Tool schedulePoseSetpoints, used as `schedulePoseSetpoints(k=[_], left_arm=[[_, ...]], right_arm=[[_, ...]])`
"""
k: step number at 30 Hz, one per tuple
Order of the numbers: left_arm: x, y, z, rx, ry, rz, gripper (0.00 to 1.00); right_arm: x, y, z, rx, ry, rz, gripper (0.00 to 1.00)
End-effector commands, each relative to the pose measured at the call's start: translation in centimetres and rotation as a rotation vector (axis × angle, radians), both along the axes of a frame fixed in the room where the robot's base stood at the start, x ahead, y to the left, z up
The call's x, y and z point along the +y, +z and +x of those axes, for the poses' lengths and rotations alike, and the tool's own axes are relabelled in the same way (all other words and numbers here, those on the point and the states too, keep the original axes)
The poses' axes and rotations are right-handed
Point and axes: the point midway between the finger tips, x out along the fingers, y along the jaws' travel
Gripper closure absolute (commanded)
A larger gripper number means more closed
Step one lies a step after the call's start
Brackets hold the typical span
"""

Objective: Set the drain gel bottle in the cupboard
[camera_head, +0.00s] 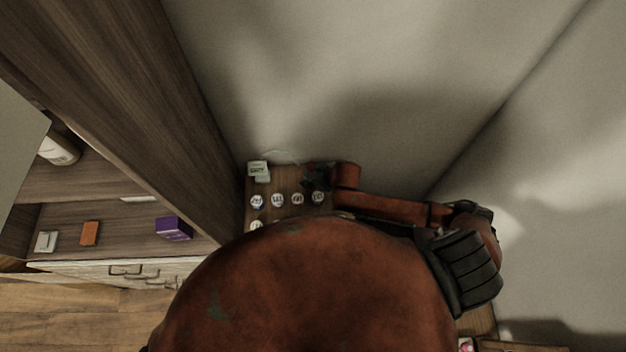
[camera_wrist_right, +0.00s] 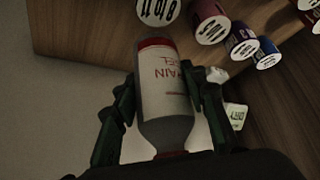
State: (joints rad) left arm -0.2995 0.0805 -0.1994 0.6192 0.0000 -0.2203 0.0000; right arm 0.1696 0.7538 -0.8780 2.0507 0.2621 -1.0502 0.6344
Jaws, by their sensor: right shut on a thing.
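The drain gel bottle (camera_wrist_right: 163,88) has a white label with red print and a red band at its far end. It shows in the right wrist view between the dark green fingers of my right gripper (camera_wrist_right: 162,100), which is shut on it. In the head view my right gripper (camera_head: 318,178) is small and partly hidden, and I cannot make out the bottle there. A wooden shelf unit (camera_head: 120,75) stands at the left in the head view; I cannot tell if it is the cupboard. My left gripper is not in view.
Several round-labelled containers (camera_head: 278,200) stand on a wooden surface near my right gripper, with a white card (camera_head: 257,169) behind. The shelves hold a purple box (camera_head: 173,228), an orange box (camera_head: 90,233) and a pale bottle (camera_head: 59,149). A plain wall (camera_head: 360,70) rises behind.

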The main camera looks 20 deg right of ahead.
Motion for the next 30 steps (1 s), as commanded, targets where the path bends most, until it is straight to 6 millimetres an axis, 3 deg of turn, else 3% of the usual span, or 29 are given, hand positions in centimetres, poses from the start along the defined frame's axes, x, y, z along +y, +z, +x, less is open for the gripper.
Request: schedulePoseSetpoints(k=[12,23,24,30], left_arm=[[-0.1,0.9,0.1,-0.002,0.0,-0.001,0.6],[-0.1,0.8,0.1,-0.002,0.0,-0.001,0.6],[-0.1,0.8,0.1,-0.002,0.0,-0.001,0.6],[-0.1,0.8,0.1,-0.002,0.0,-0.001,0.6]], right_arm=[[-0.7,-3.8,0.6,-0.001,0.001,0.0,0.9],[-0.7,-4.3,0.5,-0.001,0.001,0.0,0.9],[-0.7,-4.3,0.5,0.0,0.001,0.0,0.59],[-0.7,-4.3,0.5,0.0,0.001,0.0,0.46]])
